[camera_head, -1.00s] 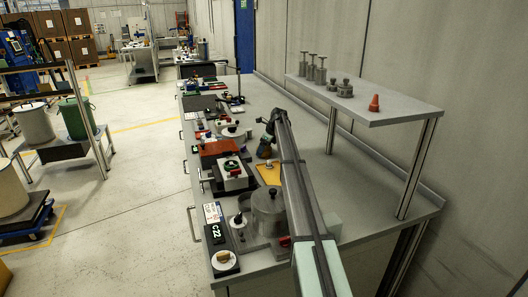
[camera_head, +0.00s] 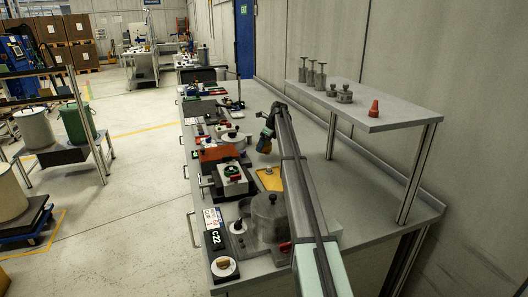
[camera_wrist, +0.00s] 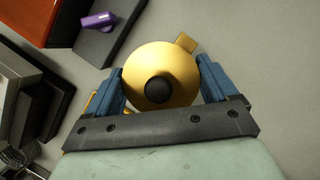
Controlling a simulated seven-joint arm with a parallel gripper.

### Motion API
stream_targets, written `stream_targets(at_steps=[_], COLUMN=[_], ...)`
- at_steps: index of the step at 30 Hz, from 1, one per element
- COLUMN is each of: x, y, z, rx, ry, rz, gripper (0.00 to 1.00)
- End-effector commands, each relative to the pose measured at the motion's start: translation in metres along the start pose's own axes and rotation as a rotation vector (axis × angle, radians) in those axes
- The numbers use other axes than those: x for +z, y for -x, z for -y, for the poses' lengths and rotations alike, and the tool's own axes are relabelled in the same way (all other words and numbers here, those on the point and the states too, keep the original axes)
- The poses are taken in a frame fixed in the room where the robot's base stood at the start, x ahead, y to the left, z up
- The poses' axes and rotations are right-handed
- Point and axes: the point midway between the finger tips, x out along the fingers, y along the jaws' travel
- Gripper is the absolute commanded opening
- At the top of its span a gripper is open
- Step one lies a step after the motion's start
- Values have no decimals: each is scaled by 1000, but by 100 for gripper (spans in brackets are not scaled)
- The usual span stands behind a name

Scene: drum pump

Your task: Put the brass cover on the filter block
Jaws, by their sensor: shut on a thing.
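The brass cover (camera_wrist: 178,65), a round golden disc with a black knob, sits between the blue fingers of my gripper (camera_wrist: 162,88) in the wrist view. The fingers are shut on it from both sides. In the head view my gripper (camera_head: 265,142) hangs above the bench, just beyond the yellow mat (camera_head: 271,181); the cover is too small there to make out clearly. I cannot tell for certain which block is the filter block. A pale block (camera_head: 237,188) with a green ring and red centre on top stands left of the mat.
A red-orange block (camera_head: 212,154) stands left of my gripper. A metal pot (camera_head: 270,212) stands in front, close to my arm. A raised shelf (camera_head: 385,120) with metal parts and a red cone is on the right. In the wrist view, a purple handle (camera_wrist: 98,21) lies at upper left.

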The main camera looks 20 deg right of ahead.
Motion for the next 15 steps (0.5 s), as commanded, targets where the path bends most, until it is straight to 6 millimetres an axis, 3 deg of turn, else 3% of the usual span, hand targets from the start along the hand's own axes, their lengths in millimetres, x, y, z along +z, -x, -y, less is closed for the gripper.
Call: stream_targets(at_steps=[6, 15], x=[15, 22], y=[34, 53], z=[1, 0], rx=[-1, 0], ry=[1, -1], rz=[1, 0], gripper=[48, 48])
